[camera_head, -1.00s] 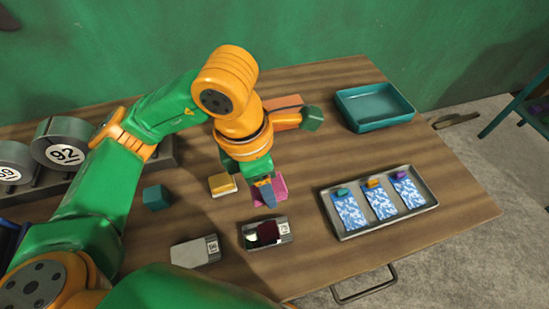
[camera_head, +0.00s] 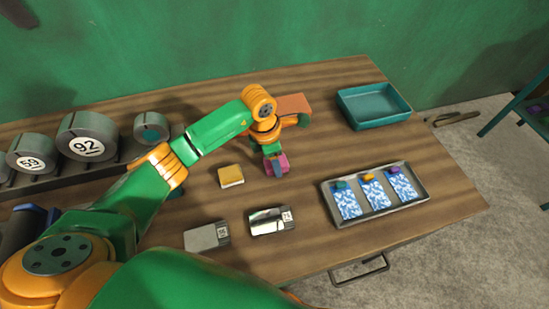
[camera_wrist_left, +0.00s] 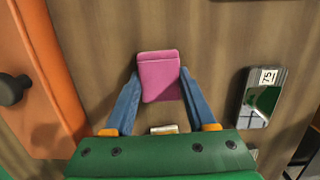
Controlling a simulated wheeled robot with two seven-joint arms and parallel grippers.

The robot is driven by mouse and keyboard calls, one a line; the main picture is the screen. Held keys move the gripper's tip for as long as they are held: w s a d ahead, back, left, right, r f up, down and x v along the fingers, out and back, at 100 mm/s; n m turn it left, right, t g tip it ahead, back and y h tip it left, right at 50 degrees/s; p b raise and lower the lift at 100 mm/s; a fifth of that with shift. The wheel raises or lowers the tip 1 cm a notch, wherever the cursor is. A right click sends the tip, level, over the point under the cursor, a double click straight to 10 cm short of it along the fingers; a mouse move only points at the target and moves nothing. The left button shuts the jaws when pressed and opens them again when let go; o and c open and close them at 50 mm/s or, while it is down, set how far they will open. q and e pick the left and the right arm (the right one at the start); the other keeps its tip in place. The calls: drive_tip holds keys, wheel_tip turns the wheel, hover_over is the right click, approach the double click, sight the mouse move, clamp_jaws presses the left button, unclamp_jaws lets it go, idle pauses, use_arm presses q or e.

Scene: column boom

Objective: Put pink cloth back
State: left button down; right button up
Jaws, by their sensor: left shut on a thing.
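The pink cloth (camera_head: 284,161), a small folded pad, is between the fingers of my left gripper (camera_head: 278,168). In the left wrist view the pink cloth (camera_wrist_left: 159,76) sits between the two blue fingers (camera_wrist_left: 158,88), which are shut on it from both sides. A finger covers part of it in the head view. Whether it is clear of the wooden table (camera_head: 330,262) I cannot tell for sure. My right gripper is out of view.
A yellow pad (camera_head: 231,176) lies to the left. A mirrored plate (camera_head: 272,222) and a grey plate (camera_head: 206,237) lie nearer. A metal tray (camera_head: 388,222) with patterned cards is right, a teal tray (camera_head: 374,106) back right, an orange block (camera_head: 293,103) behind. Numbered rolls (camera_head: 88,137) stand left.

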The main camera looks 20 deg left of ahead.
sight(268, 163)
use_arm(q)
drive_tip(key=shift+f, duration=0.25)
drive_tip(key=shift+c, duration=1.1)
unclamp_jaws()
drive_tip(key=shift+r, duration=0.1)
drive_tip(key=shift+r, duration=0.35)
wheel_tip(268, 163, up, 12)
drive_tip(key=s+a+b, duration=0.1)
drive_tip(key=shift+a+f, duration=0.2)
drive_tip(key=shift+a, duration=0.05)
